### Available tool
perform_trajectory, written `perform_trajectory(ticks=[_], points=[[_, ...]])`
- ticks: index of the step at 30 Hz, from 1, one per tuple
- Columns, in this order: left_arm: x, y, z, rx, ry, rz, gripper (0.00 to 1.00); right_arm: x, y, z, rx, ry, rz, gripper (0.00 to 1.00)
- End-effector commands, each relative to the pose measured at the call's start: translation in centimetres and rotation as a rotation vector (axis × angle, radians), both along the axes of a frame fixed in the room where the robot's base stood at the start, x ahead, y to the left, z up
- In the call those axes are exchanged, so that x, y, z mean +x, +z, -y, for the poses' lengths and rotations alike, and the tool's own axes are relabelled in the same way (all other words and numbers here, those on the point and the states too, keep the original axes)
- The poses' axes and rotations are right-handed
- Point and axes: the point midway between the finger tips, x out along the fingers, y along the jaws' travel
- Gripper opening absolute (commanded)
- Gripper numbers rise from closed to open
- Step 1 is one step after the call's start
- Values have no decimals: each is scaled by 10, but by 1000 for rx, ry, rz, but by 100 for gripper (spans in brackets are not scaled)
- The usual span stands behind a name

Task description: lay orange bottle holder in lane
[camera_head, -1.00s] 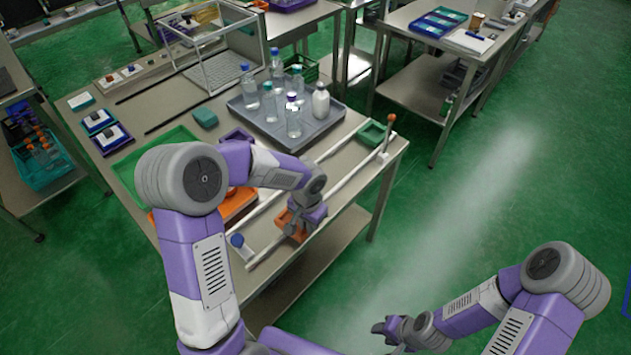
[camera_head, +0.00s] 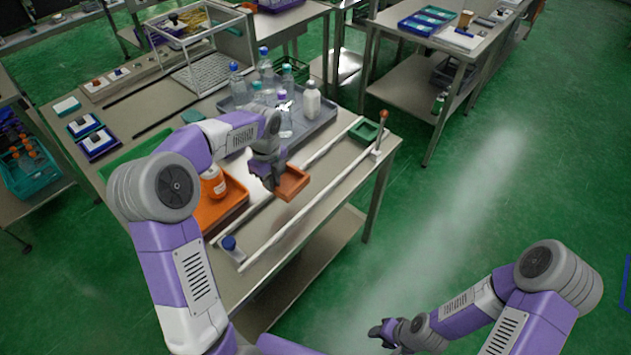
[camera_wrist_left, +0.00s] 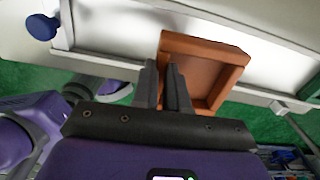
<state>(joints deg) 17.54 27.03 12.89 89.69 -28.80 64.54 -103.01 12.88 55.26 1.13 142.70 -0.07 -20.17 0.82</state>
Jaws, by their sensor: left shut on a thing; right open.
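The orange bottle holder (camera_head: 293,183), a small open box, is at my left gripper (camera_head: 274,182) in the head view. The gripper is shut on one of its walls. The left wrist view shows the holder (camera_wrist_left: 212,72) open side in sight, with the fingers (camera_wrist_left: 164,72) at its near left edge. The lane is the strip of table between two long white rails (camera_head: 326,195). The holder appears over the lane, near the inner rail; I cannot tell whether it touches the surface. My right gripper (camera_head: 380,333) is open and empty, away from the table.
An orange tray (camera_head: 232,200) with an orange-labelled jar (camera_head: 213,184) lies left of the lane. A grey tray (camera_head: 318,122) with several bottles stands behind. A blue-capped item (camera_head: 231,247) is at the lane's near end; a green holder (camera_head: 366,131) is at its far end.

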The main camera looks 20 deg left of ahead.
Motion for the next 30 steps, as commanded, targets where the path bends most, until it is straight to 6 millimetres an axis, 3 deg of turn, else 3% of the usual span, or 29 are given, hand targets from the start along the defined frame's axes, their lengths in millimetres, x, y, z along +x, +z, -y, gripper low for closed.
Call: perform_trajectory(ticks=[5, 24, 30], points=[[1, -7, -3, -3, -52, -1, 0, 0, -4, 0, 0, 0, 0, 43], [0, -98, -3, -3, -50, -1, 0, 0, -31, 0, 0, 0, 0, 43], [1, -98, -3, -2, -50, 0, 0, 0, -30, 0, 0, 0, 0, 43]])
